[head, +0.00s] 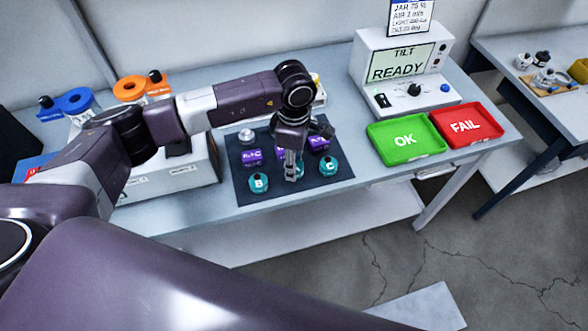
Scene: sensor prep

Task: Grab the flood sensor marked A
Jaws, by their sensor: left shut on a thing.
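Round teal sensors lie in the front row of a dark mat (312,183). The one marked B (259,183) is at the left and the one marked C (328,167) at the right. My left gripper (291,174) points down between them and is shut on a teal sensor (299,166). The gripper mostly covers that sensor, and its letter is hidden. I cannot tell whether it touches the mat. My right gripper is not in view.
Purple blocks (251,157) and a silver round thing (247,136) sit behind on the mat. A green OK tray (404,154) and a red FAIL tray (465,141) lie to the right, before a tester (402,60) reading TILT READY. A white box (170,182) is left of the mat.

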